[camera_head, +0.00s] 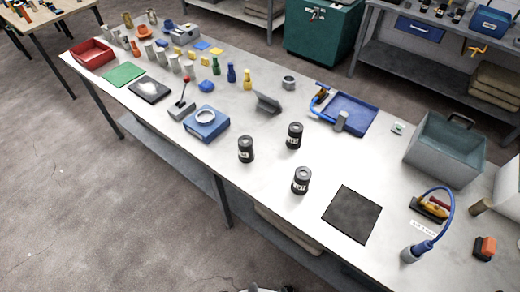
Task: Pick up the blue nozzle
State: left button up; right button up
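A small upright blue piece (231,73), shaped like a nozzle, stands on the long pale table (290,180). It is between a similar green piece (216,66) and a similar yellow piece (248,79). Two other blue parts are in view: a curved blue hose (319,103) with a grey end at the blue tray, and a blue looped hose (452,207) with a grey-tipped end at the right. I cannot tell for certain which is the blue nozzle. Neither of my grippers shows in the view.
Three black labelled canisters (246,149) stand mid-table. A blue box with a ring (206,123) and a lever device (183,103) stand left of them. A blue tray (350,112), grey bin (446,148) and black mat (352,214) lie to the right. A red tray (91,53) is far left.

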aim_at(421, 248)
jog(key=l+z, duration=0.1)
jog(key=z, duration=0.4)
jog(key=l+z, duration=0.15)
jog(key=z, duration=0.3)
jog(key=k+l+z, duration=0.1)
jog(key=z, duration=0.4)
jog(key=l+z, duration=0.2)
jog(key=z, duration=0.25)
